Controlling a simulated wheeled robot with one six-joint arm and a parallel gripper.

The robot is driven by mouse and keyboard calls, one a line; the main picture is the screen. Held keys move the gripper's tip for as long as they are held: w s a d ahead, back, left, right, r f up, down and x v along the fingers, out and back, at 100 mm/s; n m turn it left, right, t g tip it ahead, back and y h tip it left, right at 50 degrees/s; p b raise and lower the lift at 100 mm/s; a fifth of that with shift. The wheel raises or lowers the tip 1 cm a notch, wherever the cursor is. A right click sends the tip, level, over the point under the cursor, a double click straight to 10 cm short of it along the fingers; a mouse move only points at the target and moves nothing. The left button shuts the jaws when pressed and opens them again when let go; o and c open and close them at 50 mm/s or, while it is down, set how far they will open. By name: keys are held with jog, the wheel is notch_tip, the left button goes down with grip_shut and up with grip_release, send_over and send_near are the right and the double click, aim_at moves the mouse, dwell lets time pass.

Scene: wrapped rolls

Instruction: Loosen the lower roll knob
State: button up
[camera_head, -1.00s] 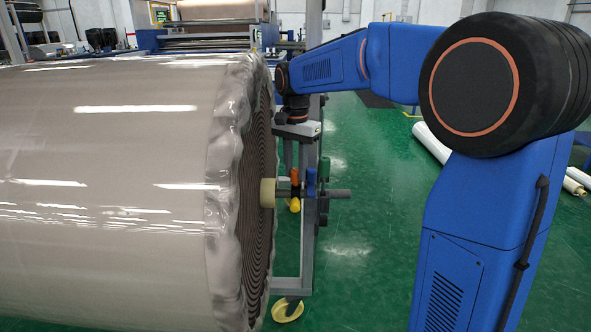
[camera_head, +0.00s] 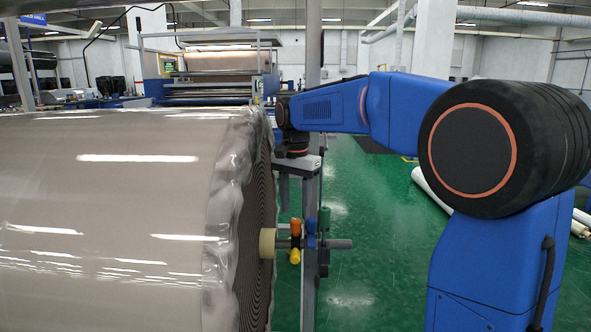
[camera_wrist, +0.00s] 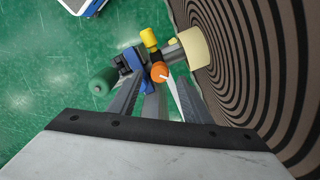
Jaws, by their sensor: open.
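A shaft with several coloured knobs sticks out of the cream core (camera_head: 267,243) of a large wrapped roll (camera_head: 110,215). An orange knob (camera_head: 295,227) is on top and a yellow knob (camera_head: 295,257) is below it. They also show in the wrist view, orange (camera_wrist: 159,72) and yellow (camera_wrist: 149,38). I cannot tell which one the task means. My gripper (camera_wrist: 156,100) is open and empty, pointing down above the shaft, with the orange knob ahead between its fingers.
A blue clamp (camera_head: 311,233) and a green knob (camera_head: 324,220) sit beside the knobs at a grey upright post (camera_head: 311,290). The roll's spiral end face (camera_wrist: 240,60) is close to the right finger.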

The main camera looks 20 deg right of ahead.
aim_at(296, 220)
notch_tip(296, 220, up, 13)
dwell(0.4)
notch_tip(296, 220, down, 18)
jog(key=m, duration=0.6)
jog(key=shift+d+r, duration=0.1)
jog(key=shift+r, duration=0.05)
dwell(0.7)
jog(key=c, duration=1)
